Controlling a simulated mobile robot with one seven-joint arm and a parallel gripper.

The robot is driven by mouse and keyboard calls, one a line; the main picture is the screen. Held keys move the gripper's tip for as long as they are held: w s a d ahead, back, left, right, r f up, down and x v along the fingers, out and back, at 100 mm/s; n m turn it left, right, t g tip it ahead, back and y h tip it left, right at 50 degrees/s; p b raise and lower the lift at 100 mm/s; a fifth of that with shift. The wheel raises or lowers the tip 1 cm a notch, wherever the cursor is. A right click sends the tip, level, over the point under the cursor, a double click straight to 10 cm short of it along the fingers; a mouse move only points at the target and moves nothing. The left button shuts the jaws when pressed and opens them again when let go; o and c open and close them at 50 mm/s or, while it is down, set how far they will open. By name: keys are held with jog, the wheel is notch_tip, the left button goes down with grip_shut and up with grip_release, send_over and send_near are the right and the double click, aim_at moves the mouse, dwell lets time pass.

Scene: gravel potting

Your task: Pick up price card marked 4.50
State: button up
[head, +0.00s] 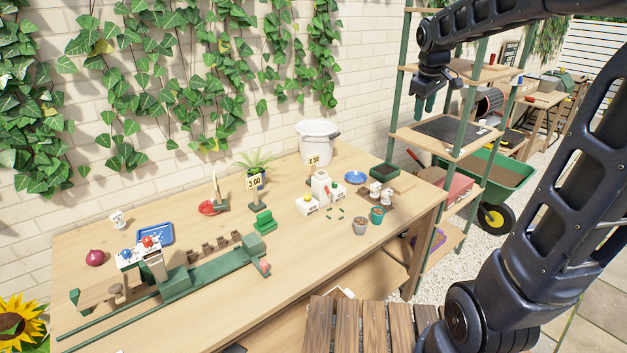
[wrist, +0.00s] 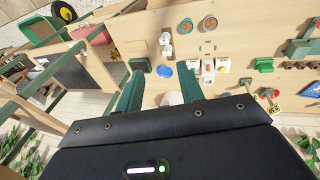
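The price card marked 4.50 (head: 313,160) stands upright on the wooden table, in front of the white bucket (head: 316,146) and behind a small white block device (head: 321,187). A second card marked 3.00 (head: 253,182) stands further left, by a spiky plant. My gripper (head: 425,108) is raised at the right, over the shelf rack and well away from the 4.50 card. In the wrist view its two green fingers (wrist: 160,80) are apart with nothing held between them. I cannot make out the 4.50 card surely in the wrist view.
A blue dish (head: 356,177), a dark green tray (head: 384,171) and small pots (head: 377,215) stand right of the card. A green shelf rack (head: 440,140) stands beyond the table's right end. A green rail device (head: 210,275) lies at the front left.

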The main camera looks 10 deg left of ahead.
jog(key=w+a+f+n, duration=0.2)
jog(key=w+a+n, duration=0.3)
jog(key=w+a, duration=0.5)
jog(key=n+h, duration=0.3)
jog(key=n, duration=0.9)
send_over(315, 163)
jog(key=a, duration=0.2)
notch_tip(315, 163, down, 30)
jog(key=shift+s+x, duration=0.25)
jog(key=shift+x, duration=0.95)
jog(key=shift+s+x, duration=0.25)
jog(key=shift+x, duration=0.95)
jog(key=shift+d+f, duration=0.1)
jog(key=shift+d, duration=0.05)
jog(key=shift+c, duration=0.2)
